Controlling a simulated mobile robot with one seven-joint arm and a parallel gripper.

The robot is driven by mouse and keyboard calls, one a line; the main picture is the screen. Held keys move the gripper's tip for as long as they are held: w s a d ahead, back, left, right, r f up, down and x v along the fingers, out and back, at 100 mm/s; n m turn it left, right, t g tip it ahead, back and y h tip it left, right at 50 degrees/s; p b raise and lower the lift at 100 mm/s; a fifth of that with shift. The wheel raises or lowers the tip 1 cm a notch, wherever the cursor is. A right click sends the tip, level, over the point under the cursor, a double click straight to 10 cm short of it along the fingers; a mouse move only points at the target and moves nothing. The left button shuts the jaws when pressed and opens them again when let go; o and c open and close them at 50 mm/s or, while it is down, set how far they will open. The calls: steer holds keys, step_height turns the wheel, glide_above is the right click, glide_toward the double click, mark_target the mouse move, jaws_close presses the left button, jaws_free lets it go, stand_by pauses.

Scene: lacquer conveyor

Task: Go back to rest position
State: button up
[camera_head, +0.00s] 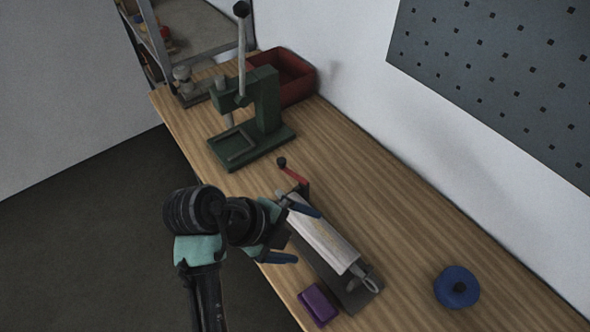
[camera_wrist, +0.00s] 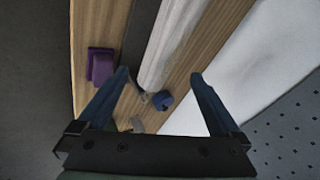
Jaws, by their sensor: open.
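My gripper (camera_head: 308,234) is in the air over the front edge of the wooden workbench, beside the left end of a pale roller (camera_head: 328,244) on a dark base. Its two blue fingers are spread with nothing between them. In the wrist view my gripper (camera_wrist: 160,88) is also open, and the pale roller (camera_wrist: 168,45) runs upward beyond the fingertips. My arm hides part of the bench edge and the near side of the roller's base.
A green press (camera_head: 262,105) with a tall lever and a red bin (camera_head: 297,78) stand farther back.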

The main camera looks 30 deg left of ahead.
steer(key=shift+v, duration=0.8)
steer(key=shift+w, duration=0.1)
